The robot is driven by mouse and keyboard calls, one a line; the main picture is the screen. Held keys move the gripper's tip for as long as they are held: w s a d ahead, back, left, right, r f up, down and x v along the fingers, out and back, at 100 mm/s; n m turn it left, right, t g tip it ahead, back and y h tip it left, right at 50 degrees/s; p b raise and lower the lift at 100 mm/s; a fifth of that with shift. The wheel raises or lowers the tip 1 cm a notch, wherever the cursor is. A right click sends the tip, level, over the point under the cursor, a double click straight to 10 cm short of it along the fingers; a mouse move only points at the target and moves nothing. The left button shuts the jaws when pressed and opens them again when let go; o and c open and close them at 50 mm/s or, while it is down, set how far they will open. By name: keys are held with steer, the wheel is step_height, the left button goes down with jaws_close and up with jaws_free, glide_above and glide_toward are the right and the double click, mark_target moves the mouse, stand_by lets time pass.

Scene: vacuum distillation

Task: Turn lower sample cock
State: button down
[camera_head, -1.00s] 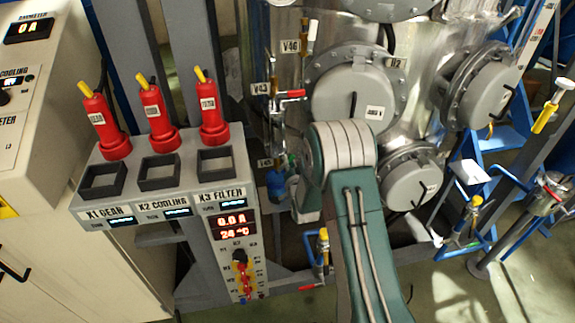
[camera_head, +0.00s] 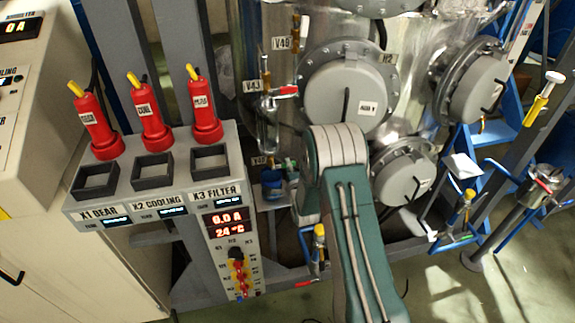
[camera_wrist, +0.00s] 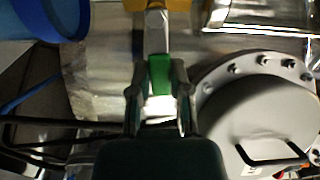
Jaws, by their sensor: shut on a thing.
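In the wrist view my gripper (camera_wrist: 159,88) is shut on a green handle (camera_wrist: 160,72), with one finger on each side of it. A bright metal piece lies beyond the handle, with a yellow-orange part (camera_wrist: 158,5) at the top edge. In the head view my arm hides most of the gripper. A small green part (camera_head: 291,164) shows just left of the arm, close to a label that seems to read V45 (camera_head: 262,160). A blue object (camera_head: 272,184) sits below that label.
A round grey flange cover (camera_head: 345,95) and a smaller one (camera_head: 403,178) lie close to my arm. A control box (camera_head: 225,180) with red plugs stands left. Floor shows at lower right.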

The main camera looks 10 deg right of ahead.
steer(key=shift+d+f+m, duration=0.1)
steer(key=shift+f+m, duration=0.25)
steer(key=shift+m, duration=0.15)
steer(key=c, duration=0.6)
jaws_free()
steer(key=shift+w, duration=0.1)
steer(key=shift+o, duration=0.2)
steer(key=s, duration=1.2)
